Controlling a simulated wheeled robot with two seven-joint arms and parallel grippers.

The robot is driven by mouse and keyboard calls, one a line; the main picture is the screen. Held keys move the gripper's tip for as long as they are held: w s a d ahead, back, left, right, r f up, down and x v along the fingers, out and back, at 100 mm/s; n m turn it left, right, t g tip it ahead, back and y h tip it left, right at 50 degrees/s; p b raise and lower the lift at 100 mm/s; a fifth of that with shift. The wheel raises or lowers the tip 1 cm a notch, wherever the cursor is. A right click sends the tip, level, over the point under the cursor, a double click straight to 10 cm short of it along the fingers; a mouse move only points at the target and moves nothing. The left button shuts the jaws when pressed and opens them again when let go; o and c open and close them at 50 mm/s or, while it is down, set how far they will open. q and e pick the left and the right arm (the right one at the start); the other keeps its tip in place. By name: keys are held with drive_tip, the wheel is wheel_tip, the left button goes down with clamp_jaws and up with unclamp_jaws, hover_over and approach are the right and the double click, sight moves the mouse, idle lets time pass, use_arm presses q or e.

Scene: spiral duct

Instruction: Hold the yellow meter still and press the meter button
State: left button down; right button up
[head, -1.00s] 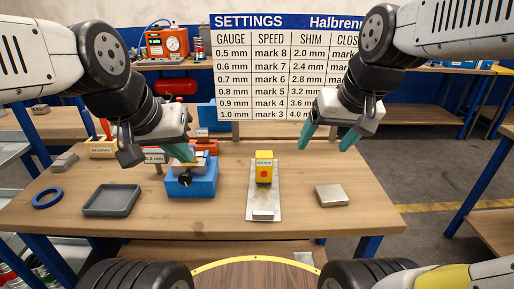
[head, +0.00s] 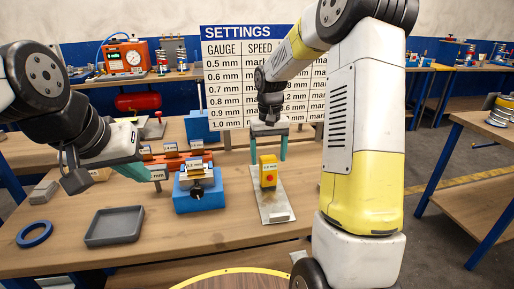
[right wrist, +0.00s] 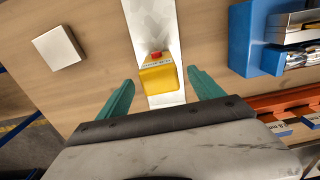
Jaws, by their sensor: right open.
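The yellow meter (head: 269,172) stands upright on a metal strip (head: 273,208) on the wooden bench. Its red button (head: 270,180) faces the head camera. In the right wrist view the meter (right wrist: 158,77) and its red button (right wrist: 156,56) show near the middle. My right gripper (head: 268,159) is open at the meter, behind it in the head view. In the right wrist view its teal fingers (right wrist: 161,92) are apart, one to each side of the meter, with visible gaps. My left gripper (head: 137,165) is away to the left; its opening is not clear.
A grey tray (head: 115,226) and a blue ring (head: 34,233) lie further left. A flat metal block (right wrist: 58,46) shows in the right wrist view. The settings board (head: 245,60) stands behind.

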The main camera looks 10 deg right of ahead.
sight(268, 171)
drive_tip(key=shift+f, duration=3.2)
clamp_jaws()
